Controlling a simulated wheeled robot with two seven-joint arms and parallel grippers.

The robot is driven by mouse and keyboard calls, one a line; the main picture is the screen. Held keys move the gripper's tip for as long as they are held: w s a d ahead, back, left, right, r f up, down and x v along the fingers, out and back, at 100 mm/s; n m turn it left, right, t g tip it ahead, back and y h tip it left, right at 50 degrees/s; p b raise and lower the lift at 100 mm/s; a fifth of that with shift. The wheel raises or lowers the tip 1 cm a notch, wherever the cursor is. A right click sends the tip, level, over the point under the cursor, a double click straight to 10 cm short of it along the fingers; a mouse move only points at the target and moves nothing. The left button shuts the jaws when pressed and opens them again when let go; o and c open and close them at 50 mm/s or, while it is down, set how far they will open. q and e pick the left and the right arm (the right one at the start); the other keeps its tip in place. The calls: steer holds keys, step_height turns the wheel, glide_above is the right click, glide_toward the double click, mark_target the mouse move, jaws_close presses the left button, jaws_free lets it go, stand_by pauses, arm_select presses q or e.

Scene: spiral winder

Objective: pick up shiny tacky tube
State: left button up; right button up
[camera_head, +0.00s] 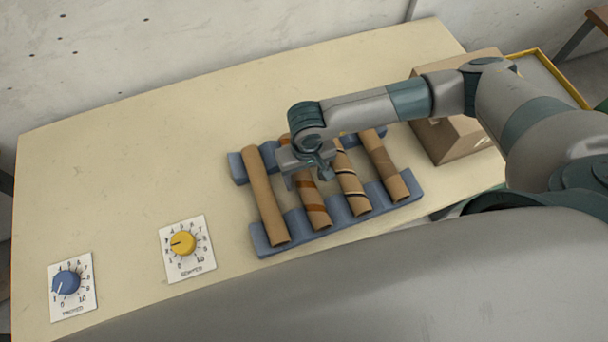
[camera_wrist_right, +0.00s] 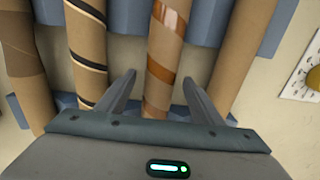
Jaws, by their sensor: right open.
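A cardboard tube with glossy orange-brown bands (camera_head: 317,208) lies in the blue cradle rack (camera_head: 340,214), second from the left in the head view. It also shows in the wrist view (camera_wrist_right: 163,55), with its shiny bands catching light. My right gripper (camera_head: 308,181) is over this tube, pointing down. In the wrist view my right gripper (camera_wrist_right: 159,78) is open, with one finger on each side of the tube. I cannot tell whether the fingers touch it. The gripper hides the tube's middle in the head view. My left gripper is not in view.
A plain tube (camera_head: 265,196) lies to the left, a black-striped tube (camera_head: 352,188) and a brown-banded tube (camera_head: 383,162) to the right. A cardboard box (camera_head: 455,137) stands behind my right arm. Yellow (camera_head: 182,243) and blue (camera_head: 67,282) dials sit at front left.

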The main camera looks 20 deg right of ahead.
steer(key=shift+f, duration=0.3)
steer(key=shift+c, duration=0.6)
steer(key=c, duration=1.1)
steer(key=shift+o, duration=0.2)
steer(key=shift+r, duration=0.1)
steer(key=shift+r+b, duration=0.5)
step_height(320, 180, up, 2)
steer(key=shift+w+r+b, duration=0.1)
steer(key=shift+r+b, duration=0.05)
steer(key=shift+b, duration=0.65)
steer(key=s+r+b, duration=0.1)
steer(key=s+r, duration=0.1)
steer(key=s, duration=0.1)
steer(key=s+r+b, duration=0.1)
steer(key=s, duration=0.2)
steer(key=s+r+b, duration=0.1)
steer(key=s+r, duration=0.1)
steer(key=s, duration=0.1)
steer(key=shift+a+r, duration=0.1)
steer(key=shift+r, duration=0.25)
steer(key=shift+s+r+p, duration=0.5)
steer(key=shift+s+p, duration=0.2)
steer(key=shift+p, duration=0.05)
steer(key=shift+s+r+p, duration=0.45)
steer(key=shift+s+p, duration=0.2)
steer(key=shift+p, duration=0.05)
